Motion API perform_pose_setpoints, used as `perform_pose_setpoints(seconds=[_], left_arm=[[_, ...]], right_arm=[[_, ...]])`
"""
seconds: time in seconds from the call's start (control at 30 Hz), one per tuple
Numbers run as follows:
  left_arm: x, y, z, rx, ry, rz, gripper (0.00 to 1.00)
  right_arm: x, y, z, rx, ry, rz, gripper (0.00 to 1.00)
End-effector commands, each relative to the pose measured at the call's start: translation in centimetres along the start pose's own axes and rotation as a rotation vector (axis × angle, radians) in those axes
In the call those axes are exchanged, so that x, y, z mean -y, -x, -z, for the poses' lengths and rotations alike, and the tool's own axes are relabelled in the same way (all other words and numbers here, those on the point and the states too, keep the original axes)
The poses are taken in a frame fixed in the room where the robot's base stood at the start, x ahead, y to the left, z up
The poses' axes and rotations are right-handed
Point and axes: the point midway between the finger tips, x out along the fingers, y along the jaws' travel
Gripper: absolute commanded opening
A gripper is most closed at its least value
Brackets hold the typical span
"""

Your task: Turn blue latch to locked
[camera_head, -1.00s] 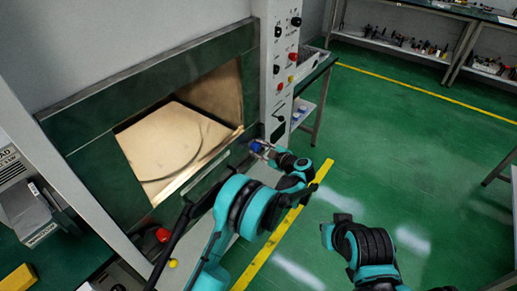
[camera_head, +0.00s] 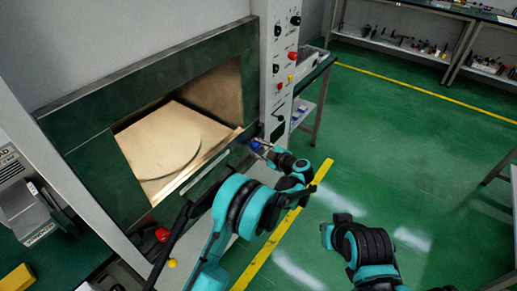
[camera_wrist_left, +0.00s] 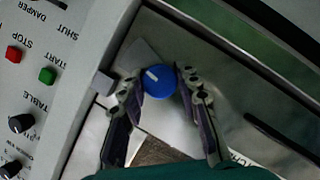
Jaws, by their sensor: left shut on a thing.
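The blue latch (camera_wrist_left: 159,82) is a round blue knob with a white mark, on the grey metal front of the machine. In the wrist view the white mark lies toward the knob's upper left. My left gripper (camera_wrist_left: 160,84) has one finger on each side of the knob and is shut on it. In the head view the latch (camera_head: 255,144) shows as a small blue spot at the right side of the open chamber, with the left gripper (camera_head: 262,148) at it. My right arm shows at the lower right, but its fingers do not show.
The control panel (camera_head: 281,60) with knobs and red buttons rises beside the latch. The chamber (camera_head: 215,95) is open, with a round plate (camera_head: 170,145) inside. A red knob (camera_head: 162,235) sits lower left.

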Motion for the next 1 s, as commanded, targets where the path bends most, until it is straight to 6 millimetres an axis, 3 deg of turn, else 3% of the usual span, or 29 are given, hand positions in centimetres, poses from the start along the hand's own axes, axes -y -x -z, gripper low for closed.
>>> perform_pose_setpoints(seconds=[0.6, 1.0], left_arm=[[0.3, -0.4, 0.1, -0.005, 0.436, -0.182, 0.03], [0.2, -0.4, 0.1, -0.005, 0.618, -0.256, 0.03]], right_arm=[[0.0, -2.5, -1.8, 0.000, 0.000, 0.000, 0.00], [0.0, -3.1, -2.2, 0.000, 0.000, 0.000, 0.00]])
